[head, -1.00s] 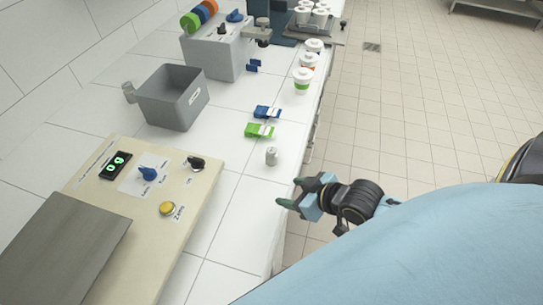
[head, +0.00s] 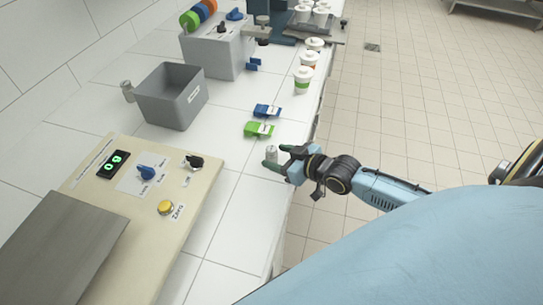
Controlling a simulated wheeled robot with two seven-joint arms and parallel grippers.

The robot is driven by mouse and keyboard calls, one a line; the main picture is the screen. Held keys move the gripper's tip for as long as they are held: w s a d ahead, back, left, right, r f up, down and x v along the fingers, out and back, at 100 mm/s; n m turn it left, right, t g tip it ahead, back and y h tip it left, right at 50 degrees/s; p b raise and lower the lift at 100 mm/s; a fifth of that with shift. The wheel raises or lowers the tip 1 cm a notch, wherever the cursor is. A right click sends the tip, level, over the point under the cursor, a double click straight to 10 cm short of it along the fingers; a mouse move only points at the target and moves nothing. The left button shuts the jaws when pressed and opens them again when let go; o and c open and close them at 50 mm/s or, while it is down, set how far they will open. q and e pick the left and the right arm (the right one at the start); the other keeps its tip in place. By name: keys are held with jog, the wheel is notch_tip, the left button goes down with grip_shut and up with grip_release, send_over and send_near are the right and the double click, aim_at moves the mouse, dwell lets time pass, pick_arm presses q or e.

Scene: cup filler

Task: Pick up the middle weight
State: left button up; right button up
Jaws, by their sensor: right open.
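A small silver metal cylinder, apparently a weight (head: 271,153), stands upright on the white tiled counter near its right edge. My right gripper (head: 275,156) is at this weight, reaching in from the right. Its dark green fingers are open, one on the far side and one on the near side of the weight, partly covering it. I cannot tell whether they touch it. Another metal cylinder (head: 127,91) stands beside the grey bin. My left gripper is not in view.
Green (head: 258,129) and blue (head: 267,111) small items lie just beyond the weight. A grey bin (head: 190,112) stands farther left. A beige panel (head: 150,190) with knobs and a display is at the near left. Lidded cups (head: 303,80) line the far right edge.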

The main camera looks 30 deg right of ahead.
aim_at(267, 153)
jog(key=shift+d+f+b+x, duration=0.1)
jog(key=shift+d+b+x, duration=0.05)
jog(key=shift+x, duration=0.75)
jog(key=shift+d+f+b+x, duration=0.1)
jog(key=shift+d+b+x, duration=0.1)
jog(key=shift+x, duration=0.7)
jog(key=shift+d+f+b+x, duration=0.1)
jog(key=shift+b+x, duration=0.05)
jog(key=shift+x, duration=0.8)
jog(key=shift+c, duration=0.4)
jog(key=c, duration=1.1)
